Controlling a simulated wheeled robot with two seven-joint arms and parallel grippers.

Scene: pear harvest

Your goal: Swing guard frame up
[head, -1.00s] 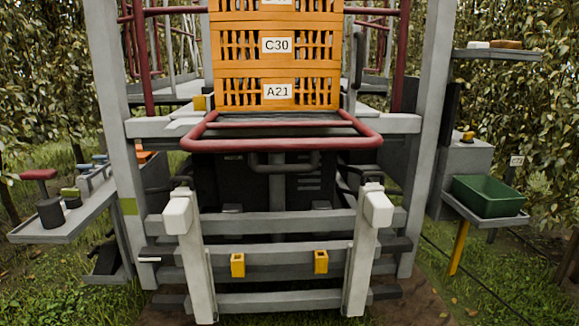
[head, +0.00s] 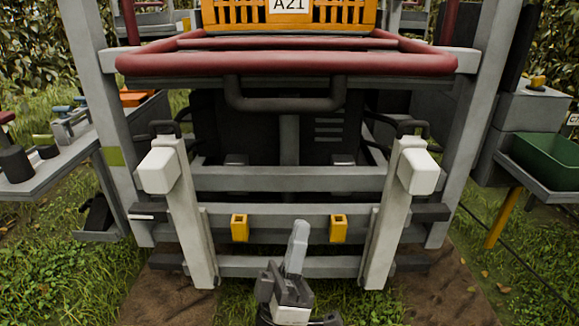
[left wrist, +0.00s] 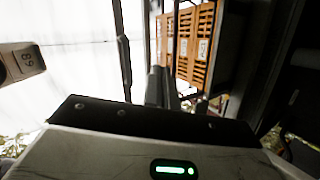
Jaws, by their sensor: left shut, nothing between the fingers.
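A red tubular frame (head: 285,64), which looks like the guard frame, juts out nearly level toward me below the orange crates. A dark U-shaped handle (head: 285,104) shows just under its front bar. Below stands a grey barred frame (head: 290,180) with two pale uprights, white blocks on top and two yellow brackets (head: 338,228). My left gripper (head: 298,240) is at the bottom centre, pointing up, shut and empty. It is well below the handle and apart from it. The left wrist view shows its fingers (left wrist: 160,88) from behind. My right gripper is not in view.
Orange crates (head: 288,14) labelled A21 are stacked behind the red frame. A side tray (head: 60,150) with tools is at the left. A green bin (head: 550,158) is on a shelf at the right. Grey posts stand on both sides; grass and soil are below.

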